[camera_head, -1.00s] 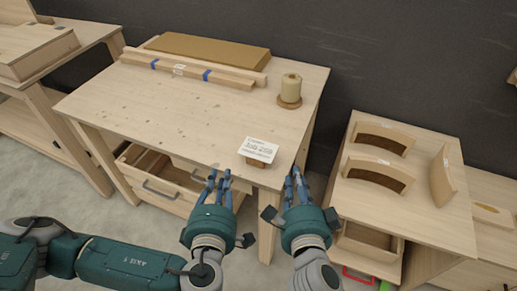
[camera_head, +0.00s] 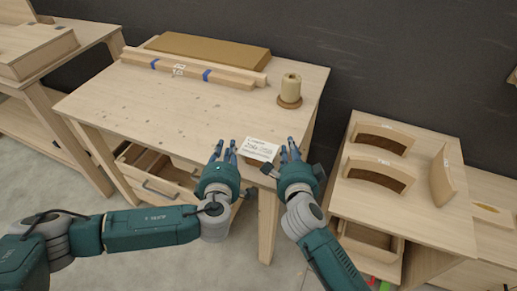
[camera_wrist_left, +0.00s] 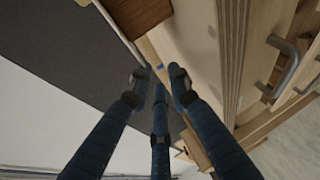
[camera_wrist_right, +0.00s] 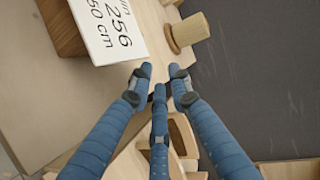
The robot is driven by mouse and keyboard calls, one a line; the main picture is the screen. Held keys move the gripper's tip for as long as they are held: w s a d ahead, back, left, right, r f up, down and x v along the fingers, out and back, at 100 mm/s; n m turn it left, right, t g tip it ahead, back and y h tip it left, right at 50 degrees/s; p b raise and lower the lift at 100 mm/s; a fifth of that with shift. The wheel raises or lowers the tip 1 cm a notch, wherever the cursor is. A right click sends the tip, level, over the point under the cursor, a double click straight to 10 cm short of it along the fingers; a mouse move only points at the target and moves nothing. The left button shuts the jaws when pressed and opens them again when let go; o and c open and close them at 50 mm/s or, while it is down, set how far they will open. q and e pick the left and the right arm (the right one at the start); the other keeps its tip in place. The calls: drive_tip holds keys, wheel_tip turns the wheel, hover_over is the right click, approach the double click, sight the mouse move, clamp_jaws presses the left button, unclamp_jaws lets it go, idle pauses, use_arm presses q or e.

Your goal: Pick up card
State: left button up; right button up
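The white card (camera_head: 261,150) with black print stands in a small wooden block (camera_head: 254,161) near the front right corner of the workbench. In the right wrist view the card (camera_wrist_right: 106,30) is large at the upper left, beside my fingers and apart from them. My left gripper (camera_head: 223,148) is open just left of the card. My right gripper (camera_head: 289,149) is open just right of it. The left wrist view shows the left fingers (camera_wrist_left: 158,85) spread beside the bench edge with nothing between them. The right fingers (camera_wrist_right: 159,80) are also spread and empty.
A spool of twine (camera_head: 290,90) stands on the workbench (camera_head: 170,113) behind the card. Long wooden strips (camera_head: 190,71) and a brown board (camera_head: 205,50) lie at the back. A lower table (camera_head: 410,205) with curved wooden pieces (camera_head: 378,176) is on the right. An open drawer (camera_head: 150,165) is below.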

use_arm(q)
drive_tip(key=shift+d, duration=0.7)
use_arm(e)
drive_tip(key=shift+a, duration=0.65)
use_arm(q)
drive_tip(key=shift+s, duration=0.1)
use_arm(e)
drive_tip(key=shift+s+a, duration=0.1)
use_arm(q)
drive_tip(key=shift+d, duration=0.15)
use_arm(e)
drive_tip(key=shift+a, duration=0.1)
